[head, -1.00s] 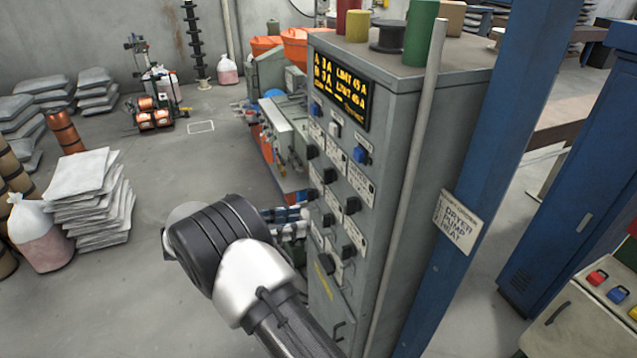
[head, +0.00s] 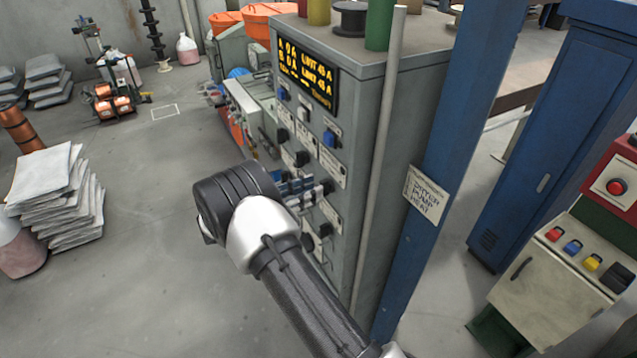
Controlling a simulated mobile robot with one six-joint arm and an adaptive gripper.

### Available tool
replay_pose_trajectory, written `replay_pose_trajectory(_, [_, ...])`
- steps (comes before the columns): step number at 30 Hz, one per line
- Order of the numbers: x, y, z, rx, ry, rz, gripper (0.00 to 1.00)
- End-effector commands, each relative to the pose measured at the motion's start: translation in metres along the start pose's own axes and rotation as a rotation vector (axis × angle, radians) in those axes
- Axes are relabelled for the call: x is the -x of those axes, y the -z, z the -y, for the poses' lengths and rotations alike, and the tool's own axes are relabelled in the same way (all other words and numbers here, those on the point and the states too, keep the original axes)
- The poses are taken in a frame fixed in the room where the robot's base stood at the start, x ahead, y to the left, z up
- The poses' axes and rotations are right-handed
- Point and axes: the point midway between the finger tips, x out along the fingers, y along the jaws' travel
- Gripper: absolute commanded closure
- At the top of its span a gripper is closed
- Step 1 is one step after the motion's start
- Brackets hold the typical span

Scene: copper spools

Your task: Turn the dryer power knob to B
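A grey control cabinet (head: 358,110) stands in the middle of the head view. Its front panel carries several labelled black knobs, among them an upper one (head: 282,135), a middle one (head: 302,158) and a lower one (head: 325,230). The labels are too small to read, so I cannot tell which is the dryer power knob or where it points. My arm crosses in front of the lower panel and hides part of it. My gripper (head: 308,188) seems to show just beyond my arm, close to the panel; its fingers are unclear and I cannot tell whether it touches a knob.
A yellow-lit display (head: 307,75) sits above the knobs. A sign reading DRYER PUMP HEAT (head: 427,195) hangs on a blue post (head: 450,130). A pale pipe (head: 376,165) runs up the cabinet's side. A button console (head: 560,270) stands right.

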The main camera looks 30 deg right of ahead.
Motion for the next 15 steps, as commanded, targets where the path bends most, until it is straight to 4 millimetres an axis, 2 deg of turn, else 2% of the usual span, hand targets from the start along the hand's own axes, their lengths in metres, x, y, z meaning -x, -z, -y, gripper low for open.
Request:
replay_pose_trajectory(3, [-0.018, -0.001, 0.001, 0.002, 0.002, 0.001, 0.68])
replay_pose_trajectory(6, [-0.027, 0.000, 0.000, 0.002, 0.001, 0.000, 0.68])
replay_pose_trajectory(15, [-0.032, 0.001, 0.000, 0.001, -0.001, 0.000, 0.68])
